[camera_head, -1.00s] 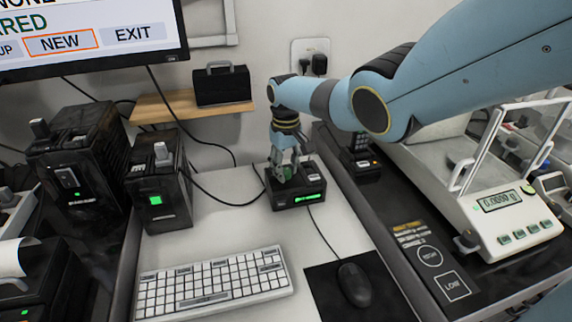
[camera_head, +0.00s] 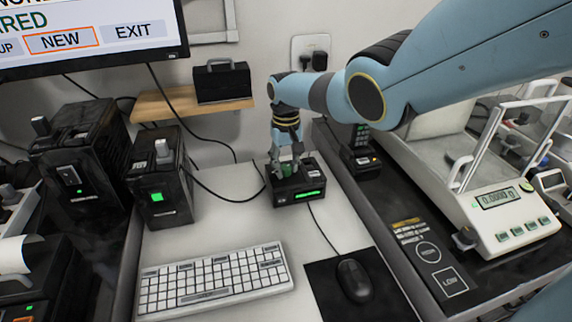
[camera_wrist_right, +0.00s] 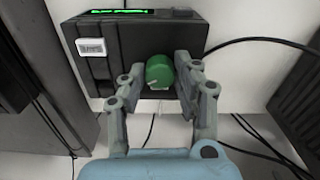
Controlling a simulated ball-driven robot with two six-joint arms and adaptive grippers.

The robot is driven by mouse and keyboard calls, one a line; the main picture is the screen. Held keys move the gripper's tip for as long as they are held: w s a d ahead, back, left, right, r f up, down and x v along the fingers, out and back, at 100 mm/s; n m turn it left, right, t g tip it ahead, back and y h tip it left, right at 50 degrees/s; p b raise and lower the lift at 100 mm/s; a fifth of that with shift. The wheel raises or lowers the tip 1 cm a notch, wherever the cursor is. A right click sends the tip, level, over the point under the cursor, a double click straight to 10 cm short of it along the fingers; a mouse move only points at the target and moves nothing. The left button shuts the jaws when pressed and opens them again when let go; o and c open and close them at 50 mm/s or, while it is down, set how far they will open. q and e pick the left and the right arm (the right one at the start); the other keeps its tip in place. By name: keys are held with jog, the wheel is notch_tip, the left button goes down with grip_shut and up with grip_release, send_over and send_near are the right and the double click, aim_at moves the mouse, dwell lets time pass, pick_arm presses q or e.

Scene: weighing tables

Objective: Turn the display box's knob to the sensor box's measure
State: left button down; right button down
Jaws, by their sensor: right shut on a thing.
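The display box is a small black box (camera_head: 297,193) with a lit green display, on the white bench below the wall. Its green knob (camera_wrist_right: 159,71) shows in the right wrist view with a pale mark on its lower edge. My right gripper (camera_wrist_right: 163,80) has one finger on each side of the knob and is shut on it. In the head view the same gripper (camera_head: 287,166) reaches down onto the box and partly hides the knob. The display's figures are too small to read. I cannot tell which box is the sensor box. My left gripper is not in view.
Black boxes with levers, one with a green light (camera_head: 157,197), stand left. A keyboard (camera_head: 214,282) and mouse (camera_head: 354,281) lie in front. A balance (camera_head: 510,215) stands right. A cable (camera_head: 324,232) runs from the display box toward the mouse pad.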

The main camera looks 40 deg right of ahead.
aim_at(286, 167)
jog(key=c, duration=1)
grip_release()
notch_tip(286, 167, up, 12)
